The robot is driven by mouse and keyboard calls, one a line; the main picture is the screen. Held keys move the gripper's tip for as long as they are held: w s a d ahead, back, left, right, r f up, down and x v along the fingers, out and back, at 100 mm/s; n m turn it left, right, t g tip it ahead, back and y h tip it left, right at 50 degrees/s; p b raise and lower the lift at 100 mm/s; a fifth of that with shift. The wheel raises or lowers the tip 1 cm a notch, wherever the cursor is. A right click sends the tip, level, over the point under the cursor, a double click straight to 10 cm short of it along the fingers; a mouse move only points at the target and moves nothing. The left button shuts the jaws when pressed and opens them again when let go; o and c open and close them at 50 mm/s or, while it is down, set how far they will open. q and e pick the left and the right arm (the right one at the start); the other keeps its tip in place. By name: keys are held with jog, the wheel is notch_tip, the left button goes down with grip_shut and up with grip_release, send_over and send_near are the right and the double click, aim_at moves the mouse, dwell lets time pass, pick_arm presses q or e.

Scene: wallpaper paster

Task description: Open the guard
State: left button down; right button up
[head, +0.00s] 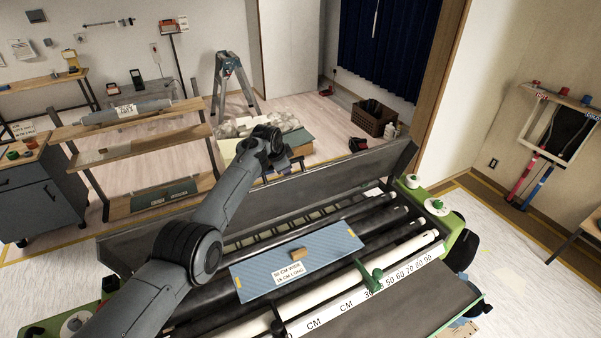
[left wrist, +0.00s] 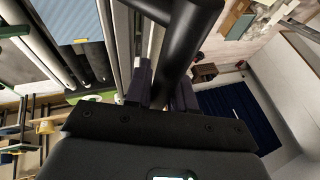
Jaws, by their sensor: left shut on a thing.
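The guard (head: 350,180) is a long dark grey panel along the back of the green wallpaper paster, tilted up behind the rollers. My left arm reaches across the machine, and my left gripper (head: 284,165) is at the guard's far upper edge, near its middle. In the left wrist view the fingers of my left gripper (left wrist: 163,88) are closed around a thick black bar (left wrist: 188,45), which appears to be the guard's handle. The arm hides part of the guard, and the exact grip is hard to see in the head view. My right gripper is not in view.
A blue sheet (head: 300,262) with a label and a small wooden block lies over the dark rollers. A white ruler strip (head: 340,315) and a green lever (head: 370,276) are at the front. Behind the machine stand a wooden rack (head: 150,150) and a stepladder (head: 232,75).

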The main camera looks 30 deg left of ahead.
pick_arm(q)
jog(key=shift+w+a, duration=0.45)
jog(key=shift+a, duration=0.3)
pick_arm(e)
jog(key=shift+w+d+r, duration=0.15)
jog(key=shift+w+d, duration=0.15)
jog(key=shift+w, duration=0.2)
pick_arm(q)
jog(key=c, duration=1.3)
grip_release()
jog(key=shift+c, duration=0.2)
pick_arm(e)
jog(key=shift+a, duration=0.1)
pick_arm(q)
jog(key=shift+d+r, duration=0.1)
jog(key=shift+r, duration=0.1)
jog(key=a+v, duration=0.1)
jog(key=v, duration=0.9)
jog(key=shift+s+d+r+b, duration=0.2)
jog(key=shift+d+b, duration=0.15)
jog(key=shift+d, duration=0.1)
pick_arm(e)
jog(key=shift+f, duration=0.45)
